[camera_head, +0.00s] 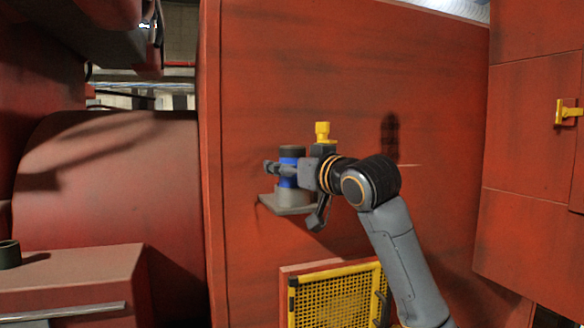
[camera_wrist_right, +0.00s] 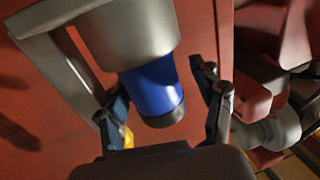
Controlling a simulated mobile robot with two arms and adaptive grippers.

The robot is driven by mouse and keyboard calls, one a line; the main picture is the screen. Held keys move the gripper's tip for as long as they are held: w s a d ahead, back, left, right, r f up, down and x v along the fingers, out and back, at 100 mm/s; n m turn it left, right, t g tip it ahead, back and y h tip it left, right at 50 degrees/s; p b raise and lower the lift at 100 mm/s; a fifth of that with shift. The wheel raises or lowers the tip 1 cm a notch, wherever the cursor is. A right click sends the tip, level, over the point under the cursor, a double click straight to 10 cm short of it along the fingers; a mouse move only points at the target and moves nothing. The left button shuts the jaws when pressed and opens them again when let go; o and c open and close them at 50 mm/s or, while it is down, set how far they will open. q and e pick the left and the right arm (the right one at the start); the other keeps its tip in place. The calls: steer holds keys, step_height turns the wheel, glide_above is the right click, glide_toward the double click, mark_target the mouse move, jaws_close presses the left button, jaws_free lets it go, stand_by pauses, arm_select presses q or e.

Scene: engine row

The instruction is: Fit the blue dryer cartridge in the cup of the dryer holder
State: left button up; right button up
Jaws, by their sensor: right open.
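The blue dryer cartridge (camera_head: 289,155), with a dark end cap, stands upright in the grey cup (camera_head: 292,195) of the dryer holder on the red wall. The holder's grey plate (camera_head: 283,206) is below. In the right wrist view, the blue cartridge (camera_wrist_right: 152,85) extends from the wide grey cup (camera_wrist_right: 125,35); its seated depth is hidden. My right gripper (camera_wrist_right: 162,85) is open, with one finger on each side of the cartridge and gaps showing there. It also shows in the head view (camera_head: 292,172), at the cartridge's level. My left gripper is out of view.
A yellow mesh grille (camera_head: 335,298) is below. A dark cylinder (camera_head: 9,254) stands on a red cabinet (camera_head: 75,270) at left. A yellow latch (camera_head: 568,112) is on the right panel.

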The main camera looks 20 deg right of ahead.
steer(key=v, duration=1.2)
